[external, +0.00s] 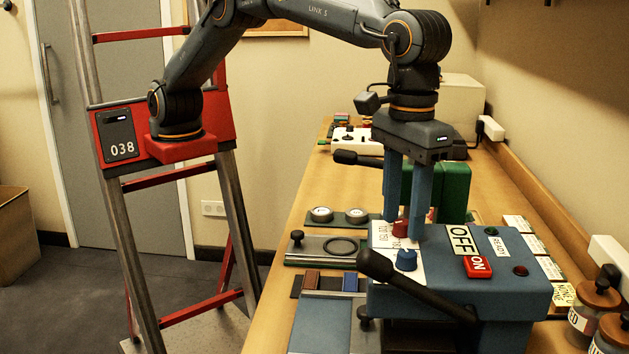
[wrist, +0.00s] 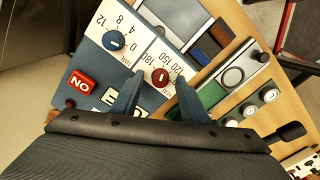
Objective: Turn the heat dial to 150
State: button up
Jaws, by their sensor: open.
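The red heat dial (external: 400,228) sits on a white label plate on top of the blue press. In the wrist view the red dial (wrist: 160,76) has the numbers 120, 150 and 180 around it. Its pointer mark is too small to read for certain. My gripper (external: 404,229) points straight down over the dial, its two blue fingers open. In the wrist view the fingertips (wrist: 161,78) lie on either side of the dial, with gaps showing. I cannot tell whether either finger touches it.
A blue dial (external: 406,260) stands close by on the same plate. The press's black lever (external: 415,287) sticks out in front. The OFF/ON switch (external: 477,266) is at right. A green machine (external: 452,190) stands behind. Jars (external: 594,305) stand at the right edge.

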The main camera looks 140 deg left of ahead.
aim_at(402, 221)
notch_tip(402, 221, up, 8)
jog(key=shift+f+b, duration=0.1)
jog(key=shift+b, duration=0.9)
jog(key=s+d+f+m, duration=0.1)
jog(key=s+f+m, duration=0.4)
jog(key=s, duration=0.9)
jog(key=s+d+f+m, duration=0.2)
jog(key=s+f+m, duration=0.3)
jog(key=s+f, duration=0.4)
jog(key=s+d+f+m+t, duration=0.1)
jog(key=s+f+m, duration=0.4)
jog(key=s, duration=1.4)
notch_tip(402, 221, down, 3)
jog(key=shift+s+d+r+m, duration=0.15)
jog(key=shift+s+r+m, duration=0.05)
jog(key=shift+s+m, duration=0.1)
jog(key=shift+w, duration=0.1)
